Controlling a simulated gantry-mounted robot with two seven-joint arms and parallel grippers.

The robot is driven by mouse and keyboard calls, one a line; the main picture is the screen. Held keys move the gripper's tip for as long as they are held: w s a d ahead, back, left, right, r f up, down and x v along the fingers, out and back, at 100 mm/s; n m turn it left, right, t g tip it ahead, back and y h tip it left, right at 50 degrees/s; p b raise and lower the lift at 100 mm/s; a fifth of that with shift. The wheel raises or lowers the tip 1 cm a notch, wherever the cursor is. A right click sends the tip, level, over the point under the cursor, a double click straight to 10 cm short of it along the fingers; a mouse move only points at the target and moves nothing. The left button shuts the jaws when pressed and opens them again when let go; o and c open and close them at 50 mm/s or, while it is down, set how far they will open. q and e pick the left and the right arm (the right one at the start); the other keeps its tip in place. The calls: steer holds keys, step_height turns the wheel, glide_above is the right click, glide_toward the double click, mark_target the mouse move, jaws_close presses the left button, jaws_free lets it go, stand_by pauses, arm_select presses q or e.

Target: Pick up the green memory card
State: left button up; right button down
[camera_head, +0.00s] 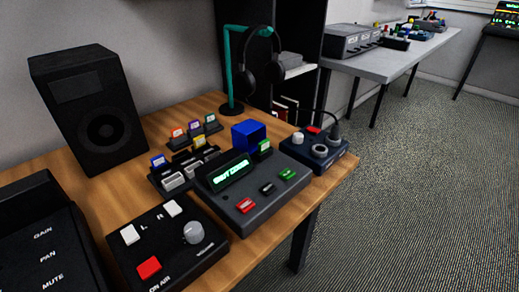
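Several small cards with coloured labels stand upright in dark holders on the wooden table (82,180). A card with a green label (210,118) stands at the right end of the back row, beside a purple one (194,125) and a red one (178,133). Another small green-topped piece (265,146) shows at the right of a blue box (248,135), on the grey console; whether it is a card is hard to tell. A yellow card (199,141) and a blue card (158,160) stand in the nearer holder. Neither gripper is in view.
A grey console (268,212) with a lit green screen, a button box (190,262) and a dark device with knobs (333,160) fill the front. A speaker (88,108) and a teal headphone stand (227,70) are behind. A grey table (405,62) stands farther back.

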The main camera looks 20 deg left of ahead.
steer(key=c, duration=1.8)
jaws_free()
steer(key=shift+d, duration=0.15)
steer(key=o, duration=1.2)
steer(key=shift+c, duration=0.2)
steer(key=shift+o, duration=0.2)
